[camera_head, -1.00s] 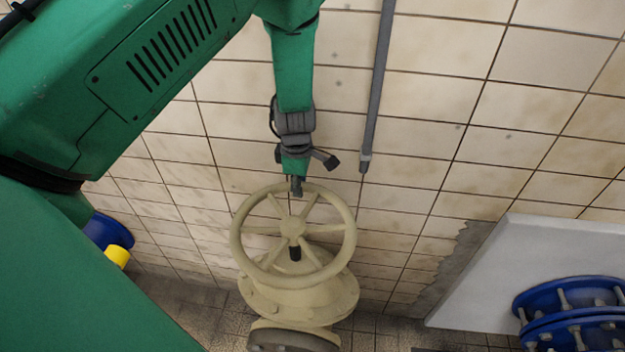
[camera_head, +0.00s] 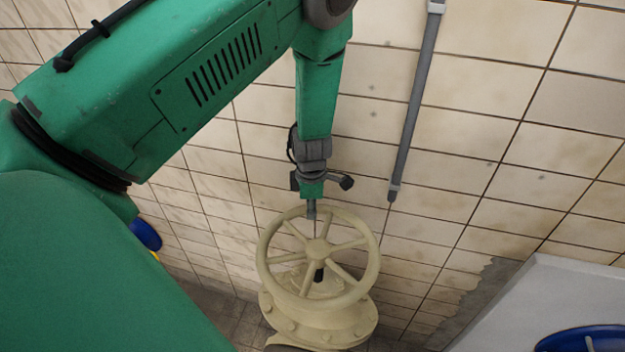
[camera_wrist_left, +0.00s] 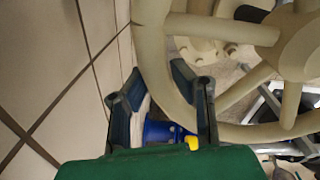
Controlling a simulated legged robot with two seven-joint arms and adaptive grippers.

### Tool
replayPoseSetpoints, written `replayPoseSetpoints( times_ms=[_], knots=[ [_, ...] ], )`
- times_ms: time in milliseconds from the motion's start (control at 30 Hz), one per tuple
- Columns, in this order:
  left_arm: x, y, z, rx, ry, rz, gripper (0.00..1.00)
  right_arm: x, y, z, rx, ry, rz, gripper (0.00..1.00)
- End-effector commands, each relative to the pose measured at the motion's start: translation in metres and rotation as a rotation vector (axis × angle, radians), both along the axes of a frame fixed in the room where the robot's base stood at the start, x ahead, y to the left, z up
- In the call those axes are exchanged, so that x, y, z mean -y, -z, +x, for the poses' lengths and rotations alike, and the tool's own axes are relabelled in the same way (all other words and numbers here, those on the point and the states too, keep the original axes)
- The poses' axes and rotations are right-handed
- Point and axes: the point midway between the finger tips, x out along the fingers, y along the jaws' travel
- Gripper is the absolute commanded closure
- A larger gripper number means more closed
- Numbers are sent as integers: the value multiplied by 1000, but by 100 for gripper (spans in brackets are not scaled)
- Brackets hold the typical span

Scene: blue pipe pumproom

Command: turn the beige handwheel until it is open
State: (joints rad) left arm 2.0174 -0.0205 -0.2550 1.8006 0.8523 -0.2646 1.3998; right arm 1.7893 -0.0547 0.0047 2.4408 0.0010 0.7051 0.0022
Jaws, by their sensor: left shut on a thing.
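The beige handwheel (camera_head: 372,262) is a spoked ring on a beige valve body (camera_head: 330,318) with a bolted flange, low in front of the tiled wall. A dark stem shows under its hub. My left gripper (camera_head: 311,212) reaches down from above onto the far part of the rim. In the left wrist view, the fingers of the gripper (camera_wrist_left: 157,76) stand on both sides of the handwheel rim (camera_wrist_left: 152,45), shut on it. The fingertip contact is partly hidden by the rim. My right gripper is in neither view.
A grey pipe (camera_head: 415,105) runs down the tiled wall right of my left arm. A pale block (camera_head: 545,285) with a blue flange (camera_head: 580,342) stands at the lower right. A blue part (camera_head: 145,234) shows at the left beside my arm. Tiled floor lies around the valve.

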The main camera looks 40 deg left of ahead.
Motion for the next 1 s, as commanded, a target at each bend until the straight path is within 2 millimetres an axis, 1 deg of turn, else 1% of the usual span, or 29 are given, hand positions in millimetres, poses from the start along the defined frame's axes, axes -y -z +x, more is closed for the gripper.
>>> replayPoseSetpoints(
  times_ms=[33, 100, 133, 167, 200, 500, 567, 633, 767, 1000],
  knots=[
    [-3, -5, 7, 18, -6, 7, 100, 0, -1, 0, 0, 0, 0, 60],
    [-3, -5, 7, 18, -6, 7, 100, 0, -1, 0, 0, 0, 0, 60],
    [-3, -5, 7, 18, -6, 7, 76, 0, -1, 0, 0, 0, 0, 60],
    [-3, -5, 7, 18, -6, 7, 66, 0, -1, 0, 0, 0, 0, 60],
    [-3, -5, 7, 17, -5, 6, 57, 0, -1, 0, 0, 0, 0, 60],
    [-2, -2, 4, 7, -1, 1, 57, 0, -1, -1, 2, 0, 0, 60],
    [-2, -5, 3, 7, 0, 1, 57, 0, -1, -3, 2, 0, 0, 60],
    [-1, -12, 3, 6, 0, 2, 57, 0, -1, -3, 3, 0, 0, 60],
    [0, -35, 3, 10, 1, 2, 57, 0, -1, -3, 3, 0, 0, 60],
    [2, -87, 1, 11, 1, 5, 57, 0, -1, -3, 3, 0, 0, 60]
  ],
)
